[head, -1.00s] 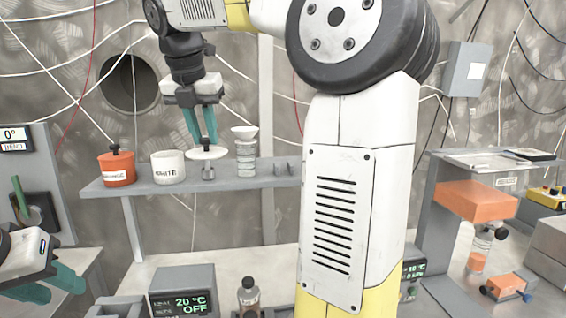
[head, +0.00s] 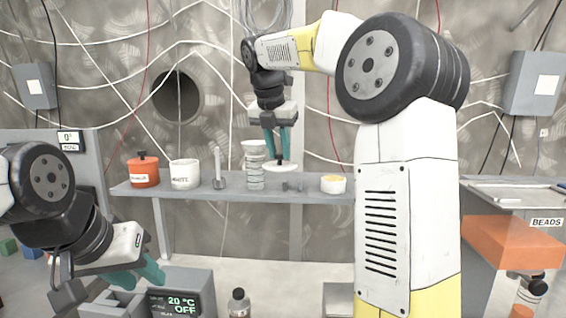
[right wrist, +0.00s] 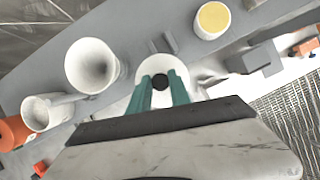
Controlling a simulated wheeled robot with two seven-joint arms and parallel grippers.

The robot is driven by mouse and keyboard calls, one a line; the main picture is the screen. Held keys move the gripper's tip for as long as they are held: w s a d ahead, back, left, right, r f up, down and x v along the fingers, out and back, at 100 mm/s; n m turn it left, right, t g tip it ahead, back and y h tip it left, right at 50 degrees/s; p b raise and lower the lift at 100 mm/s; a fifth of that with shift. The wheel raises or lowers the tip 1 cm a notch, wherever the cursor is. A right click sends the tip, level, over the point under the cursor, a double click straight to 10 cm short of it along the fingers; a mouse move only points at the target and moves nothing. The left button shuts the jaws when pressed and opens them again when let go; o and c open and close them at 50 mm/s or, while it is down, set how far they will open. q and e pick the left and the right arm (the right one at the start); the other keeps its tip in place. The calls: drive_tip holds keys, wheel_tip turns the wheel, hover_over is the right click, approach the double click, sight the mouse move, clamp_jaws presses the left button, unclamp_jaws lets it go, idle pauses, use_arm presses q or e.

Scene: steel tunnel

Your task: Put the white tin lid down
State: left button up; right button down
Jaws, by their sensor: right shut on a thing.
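My right gripper (head: 281,158) is shut on the white tin lid (head: 272,169), a flat white disc with a black knob. The gripper points down and holds the lid by its knob at the shelf, just right of a stack of clear cups with a funnel. The lid looks level; I cannot tell if it touches the shelf. In the right wrist view the lid (right wrist: 165,60) is partly hidden by the fingers. The white tin (head: 185,175) stands open on the shelf, farther left. My left gripper (head: 140,274) is open and empty at lower left.
The grey shelf (head: 240,193) also holds an orange lidded tin (head: 144,173), a grey post (head: 218,172), the funnel stack (head: 254,168), small grey pegs and a white bowl with yellow contents (head: 333,185). A display box (head: 180,297) and a bottle (head: 239,302) are below.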

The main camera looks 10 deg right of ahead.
drive_tip(key=shift+w+d+f, duration=0.7)
drive_tip(key=shift+w+d, duration=0.1)
drive_tip(key=shift+w, duration=0.15)
drive_tip(key=shift+w+d+f, duration=0.7)
drive_tip(key=shift+w+d, duration=0.15)
drive_tip(key=shift+w, duration=0.05)
drive_tip(key=shift+w+d+f, duration=0.7)
drive_tip(key=shift+w+d, duration=0.1)
drive_tip(key=shift+w, duration=0.15)
drive_tip(key=shift+f, duration=0.25)
drive_tip(key=shift+f, duration=0.25)
drive_tip(key=c, duration=1.2)
unclamp_jaws()
